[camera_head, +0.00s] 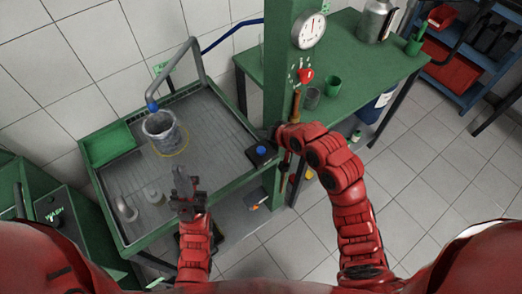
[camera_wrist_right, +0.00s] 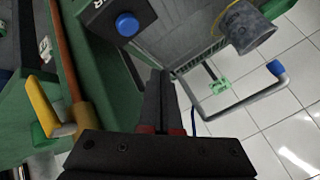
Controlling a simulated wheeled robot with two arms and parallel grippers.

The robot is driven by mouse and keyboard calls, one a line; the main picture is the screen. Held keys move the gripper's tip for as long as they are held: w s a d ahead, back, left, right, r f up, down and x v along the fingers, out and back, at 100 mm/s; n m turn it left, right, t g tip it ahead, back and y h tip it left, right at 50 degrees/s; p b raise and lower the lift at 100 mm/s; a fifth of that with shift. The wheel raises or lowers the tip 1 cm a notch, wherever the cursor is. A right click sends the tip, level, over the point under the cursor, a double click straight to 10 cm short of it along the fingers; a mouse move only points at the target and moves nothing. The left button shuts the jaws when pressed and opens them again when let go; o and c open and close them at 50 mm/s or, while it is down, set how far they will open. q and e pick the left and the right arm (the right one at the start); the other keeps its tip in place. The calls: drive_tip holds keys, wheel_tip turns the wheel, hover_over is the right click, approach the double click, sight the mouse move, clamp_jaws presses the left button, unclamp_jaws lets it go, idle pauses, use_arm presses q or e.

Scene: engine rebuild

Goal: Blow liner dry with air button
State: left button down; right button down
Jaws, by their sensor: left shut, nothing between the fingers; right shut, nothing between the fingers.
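The grey cylindrical liner (camera_head: 160,132) stands in the green-framed wash tray (camera_head: 218,184), with a yellow ring marked around its base. It shows at the upper right of the right wrist view (camera_wrist_right: 247,28). A bent grey pipe (camera_head: 178,72) ends in a blue tip (camera_head: 152,107) close to the liner's top. The blue air button (camera_head: 262,150) sits on a dark box at the tray's right edge; it also shows in the right wrist view (camera_wrist_right: 127,24). My right gripper (camera_wrist_right: 160,76) is shut and empty, close to the button but apart from it. My left gripper (camera_head: 181,176) is shut and empty over the tray's front.
A green post (camera_head: 284,70) with a gauge (camera_head: 309,31) and a red knob (camera_head: 305,75) rises behind my right gripper. A green bench (camera_head: 352,66) with cups stands at right.

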sight(263, 152)
drive_tip(key=shift+f+b, duration=1.7)
drive_tip(key=shift+f, duration=1.5)
drive_tip(key=shift+f, duration=0.15)
drive_tip(key=shift+f, duration=0.25)
drive_tip(key=shift+f+b, duration=0.6)
drive_tip(key=shift+b, duration=0.05)
drive_tip(key=shift+r, duration=0.15)
drive_tip(key=shift+r+p, duration=0.55)
drive_tip(key=shift+r, duration=0.3)
drive_tip(key=shift+r+p, duration=1.3)
drive_tip(key=shift+r, duration=1.2)
